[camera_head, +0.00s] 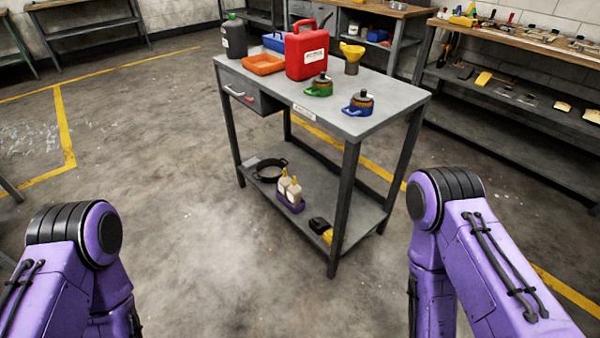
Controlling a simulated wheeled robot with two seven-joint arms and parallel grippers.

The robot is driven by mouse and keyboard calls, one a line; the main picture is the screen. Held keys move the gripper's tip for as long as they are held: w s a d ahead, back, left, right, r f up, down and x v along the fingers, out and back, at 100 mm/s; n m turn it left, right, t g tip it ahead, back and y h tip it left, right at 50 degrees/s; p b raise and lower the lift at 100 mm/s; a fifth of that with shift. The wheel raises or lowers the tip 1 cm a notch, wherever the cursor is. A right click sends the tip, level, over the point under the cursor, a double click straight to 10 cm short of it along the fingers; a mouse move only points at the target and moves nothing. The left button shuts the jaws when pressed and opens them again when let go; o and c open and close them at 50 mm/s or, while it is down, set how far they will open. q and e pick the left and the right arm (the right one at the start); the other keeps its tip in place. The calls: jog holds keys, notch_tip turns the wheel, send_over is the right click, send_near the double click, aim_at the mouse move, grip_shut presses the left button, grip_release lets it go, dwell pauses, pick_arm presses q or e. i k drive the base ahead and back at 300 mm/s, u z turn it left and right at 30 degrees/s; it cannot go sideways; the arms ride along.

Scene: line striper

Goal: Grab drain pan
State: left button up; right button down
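A round black shallow pan (282,163) sits on the left part of the lower shelf of the grey workbench cart. An orange shallow rectangular tray (263,65) lies on the cart's top, left of a red jug. I cannot tell for sure which of these two is the drain pan. Both of my purple arms show at the bottom left and bottom right, but neither gripper is in the frame. Both arms are apart from the cart.
The grey cart (350,125) also bears a red jug (306,50), a dark bottle (234,38), a yellow funnel (351,57) and two small cans. White bottles (290,190) stand on its lower shelf. A bench (520,45) stands at right. The floor (180,220) in front is clear.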

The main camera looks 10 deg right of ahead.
aim_at(269, 170)
jog(key=u, duration=0.8)
jog(key=i, duration=2.65)
jog(key=z, duration=2.55)
